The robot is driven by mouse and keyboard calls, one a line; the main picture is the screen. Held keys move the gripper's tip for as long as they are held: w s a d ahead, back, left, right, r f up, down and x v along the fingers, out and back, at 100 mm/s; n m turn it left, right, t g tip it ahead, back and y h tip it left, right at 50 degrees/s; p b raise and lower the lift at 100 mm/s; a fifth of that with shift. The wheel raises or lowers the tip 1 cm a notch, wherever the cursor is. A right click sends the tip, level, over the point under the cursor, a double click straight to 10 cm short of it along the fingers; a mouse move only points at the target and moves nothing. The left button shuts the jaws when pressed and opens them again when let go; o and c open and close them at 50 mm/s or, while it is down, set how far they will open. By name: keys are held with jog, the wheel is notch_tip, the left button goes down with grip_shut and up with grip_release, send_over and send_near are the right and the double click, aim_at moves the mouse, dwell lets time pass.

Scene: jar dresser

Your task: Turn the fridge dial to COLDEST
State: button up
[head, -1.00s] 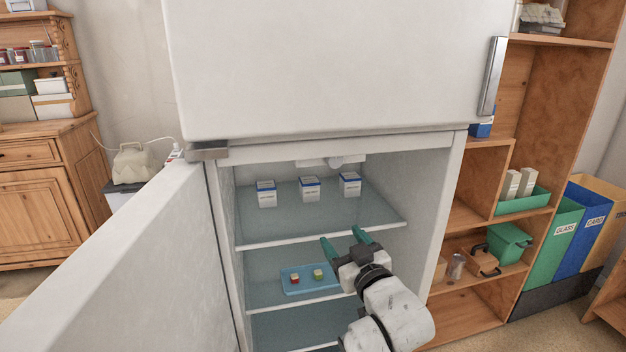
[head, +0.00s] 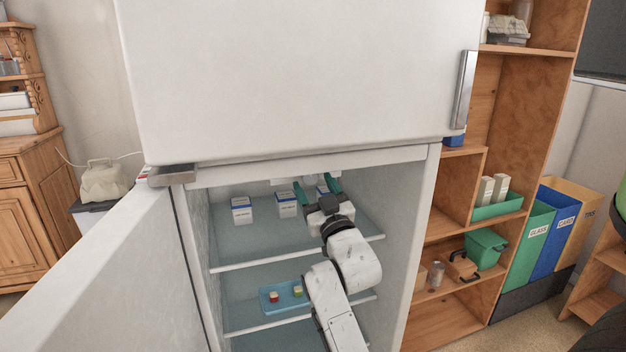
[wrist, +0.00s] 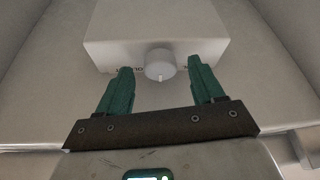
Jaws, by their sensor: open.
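The fridge dial (wrist: 160,65) is a round pale knob on the front of a white box (wrist: 158,28) in the wrist view. A small light pointer mark shows at its lower edge. Dark lettering lies on both sides of it, partly hidden by my fingers and too small to read surely. My gripper (wrist: 160,85) is open, with one green finger to the left of the dial and one to the right, neither seen closed on it. In the head view my gripper (head: 317,190) is inside the open fridge, near the top; the dial itself is hard to make out there.
A blue tray (head: 270,305) with two small cubes lies on the shelf below. The open fridge door (head: 110,275) is at left, a wooden shelf unit (head: 520,100) at right.

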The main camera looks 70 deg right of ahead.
jog(key=shift+w+d+r, duration=0.25)
jog(key=shift+w+d, duration=0.15)
jog(key=shift+c, duration=0.5)
jog(key=c, duration=1)
jog(key=shift+o, duration=0.2)
